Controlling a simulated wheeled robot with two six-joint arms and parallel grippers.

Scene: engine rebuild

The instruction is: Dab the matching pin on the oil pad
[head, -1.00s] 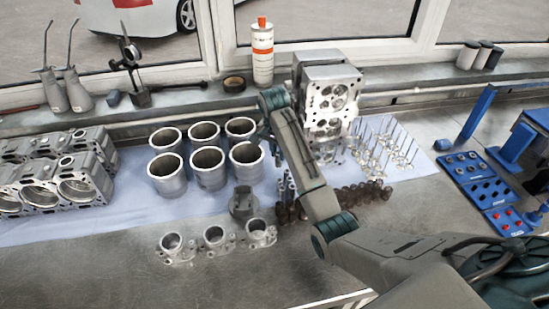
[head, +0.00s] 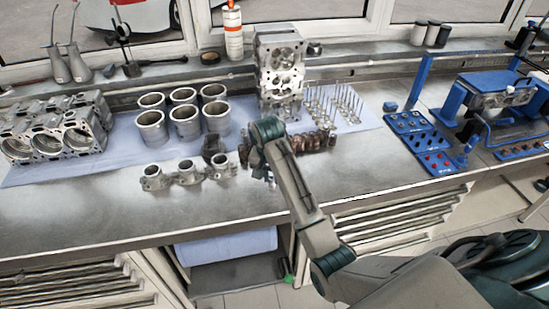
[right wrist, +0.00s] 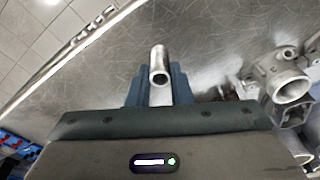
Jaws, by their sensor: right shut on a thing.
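My right gripper (right wrist: 159,88) is shut on a pin (right wrist: 159,66) in the right wrist view. The pin is a short, shiny, hollow metal tube, its open end towards the camera, held between the two blue-grey fingers. In the head view my right forearm reaches over the front of the bench, and its wrist hides most of the gripper and the pin. I cannot pick out an oil pad in either view. My left gripper is not in view.
Several cylinder liners (head: 151,127) stand on a blue cloth (head: 122,150). Ported metal castings (head: 187,172) lie in front of them; one shows beside the gripper in the wrist view. Brown parts (head: 313,141), valves (head: 335,105) and blue trays (head: 421,139) lie to the right. The front bench strip is clear.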

